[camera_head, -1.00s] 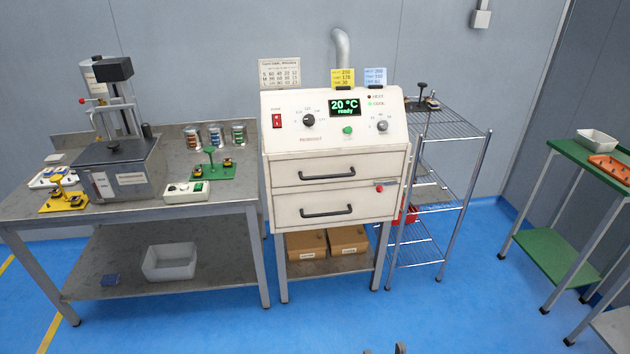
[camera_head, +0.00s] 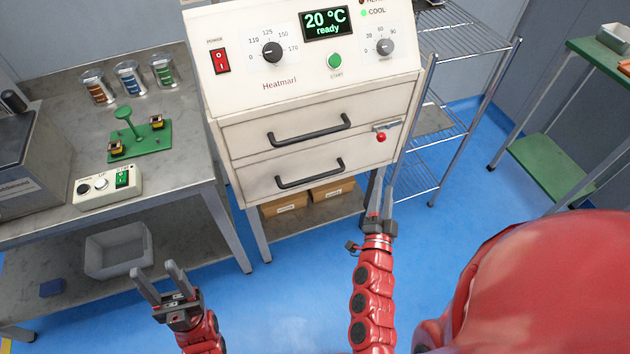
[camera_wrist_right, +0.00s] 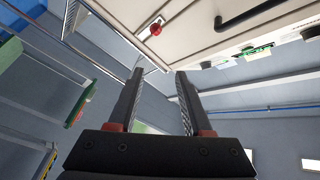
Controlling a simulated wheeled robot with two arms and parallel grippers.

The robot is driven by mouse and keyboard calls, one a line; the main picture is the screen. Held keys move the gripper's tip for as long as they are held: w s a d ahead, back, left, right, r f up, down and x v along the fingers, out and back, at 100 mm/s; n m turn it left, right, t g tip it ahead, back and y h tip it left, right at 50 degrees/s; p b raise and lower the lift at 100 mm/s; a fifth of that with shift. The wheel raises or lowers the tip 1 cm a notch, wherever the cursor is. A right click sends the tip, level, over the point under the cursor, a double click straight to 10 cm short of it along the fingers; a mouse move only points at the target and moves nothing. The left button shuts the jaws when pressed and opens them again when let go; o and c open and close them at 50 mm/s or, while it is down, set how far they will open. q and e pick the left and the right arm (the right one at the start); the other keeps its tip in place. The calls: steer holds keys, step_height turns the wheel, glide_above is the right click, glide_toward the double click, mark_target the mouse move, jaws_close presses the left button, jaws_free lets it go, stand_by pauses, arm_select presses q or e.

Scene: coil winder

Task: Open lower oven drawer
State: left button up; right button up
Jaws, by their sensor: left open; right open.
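The white oven (camera_head: 300,85) stands ahead with two closed drawers, one above the other. The lower oven drawer (camera_head: 250,186) has a dark bar handle (camera_head: 309,175). The upper drawer (camera_head: 245,136) has a similar handle (camera_head: 309,130) and a red knob at its right end. My left gripper (camera_head: 159,276) is open and empty, low in front of the workbench and left of the drawers. My right gripper (camera_head: 380,190) is open, at the right of the lower drawer, touching nothing that I can make out. In the right wrist view, its open fingers (camera_wrist_right: 155,95) have nothing between them.
A steel workbench (camera_head: 180,215) with a control box (camera_head: 108,186) and a green fixture (camera_head: 140,142) stands at the left. A wire rack (camera_head: 460,40) stands close at the oven's right. Cardboard boxes (camera_head: 285,204) sit below the drawers. Blue floor (camera_head: 300,290) is open in front.

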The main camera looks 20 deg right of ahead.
steer(key=a+f+m+g+y+b, duration=0.1)
steer(key=a+f+m+g+y, duration=0.1)
steer(key=a+f+y, duration=0.4)
steer(key=y+b, duration=0.1)
steer(key=y, duration=0.3)
glide_toward(315, 176)
steer(key=x, duration=0.6)
steer(key=p+x, duration=0.1)
steer(key=x, duration=0.3)
steer(key=shift+f, duration=0.4)
jaws_close()
stand_by(0.3)
